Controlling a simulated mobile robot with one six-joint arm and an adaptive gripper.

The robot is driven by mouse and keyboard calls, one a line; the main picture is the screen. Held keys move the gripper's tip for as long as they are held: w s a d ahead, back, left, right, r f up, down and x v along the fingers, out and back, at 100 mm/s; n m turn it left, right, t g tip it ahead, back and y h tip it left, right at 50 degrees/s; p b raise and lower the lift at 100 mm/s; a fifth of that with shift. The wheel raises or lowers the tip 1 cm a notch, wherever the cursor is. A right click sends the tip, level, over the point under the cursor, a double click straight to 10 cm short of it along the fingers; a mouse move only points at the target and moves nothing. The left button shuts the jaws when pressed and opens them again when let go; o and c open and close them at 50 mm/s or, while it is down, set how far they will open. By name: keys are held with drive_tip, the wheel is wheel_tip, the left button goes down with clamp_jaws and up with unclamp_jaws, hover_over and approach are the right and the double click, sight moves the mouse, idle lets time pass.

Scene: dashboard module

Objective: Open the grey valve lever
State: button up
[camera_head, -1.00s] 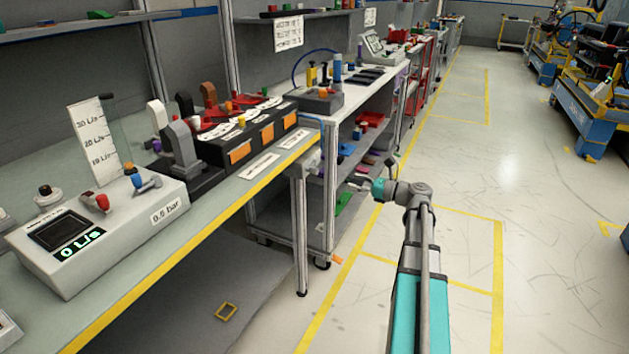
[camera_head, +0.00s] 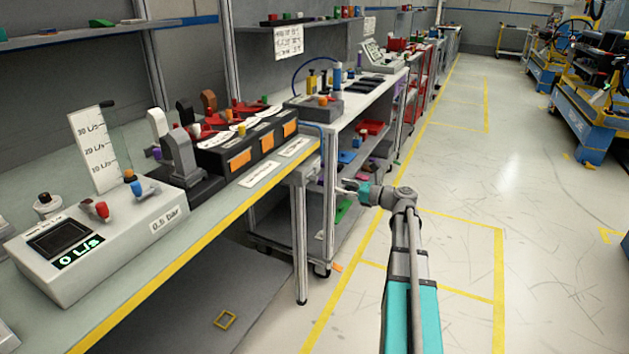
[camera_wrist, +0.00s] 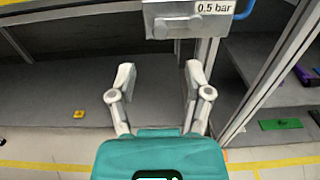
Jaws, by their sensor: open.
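A grey box (camera_wrist: 160,10) labelled "0.5 bar" shows at the top of the wrist view, with a grey lever (camera_wrist: 178,27) lying roughly level across its lower front. In the head view the box (camera_head: 304,171) hangs at the bench's near right corner; its lever is too small to make out there. My gripper (camera_wrist: 160,75) is open and empty, its two fingers apart below the box in the wrist picture and not touching it. In the head view my gripper (camera_head: 347,188) points left towards the bench corner, with a gap to the box.
The bench (camera_head: 215,222) has a yellow front edge. On it stand a console (camera_head: 120,228) reading 0 L/s and a large upright grey handle (camera_head: 182,152) beside several others. A blue hose (camera_wrist: 243,10) runs right of the box. The floor right of my arm is clear.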

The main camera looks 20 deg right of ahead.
sight(317, 180)
drive_tip(key=x, duration=0.9)
drive_tip(key=shift+w+a, duration=0.15)
clamp_jaws()
drive_tip(key=shift+a, duration=0.15)
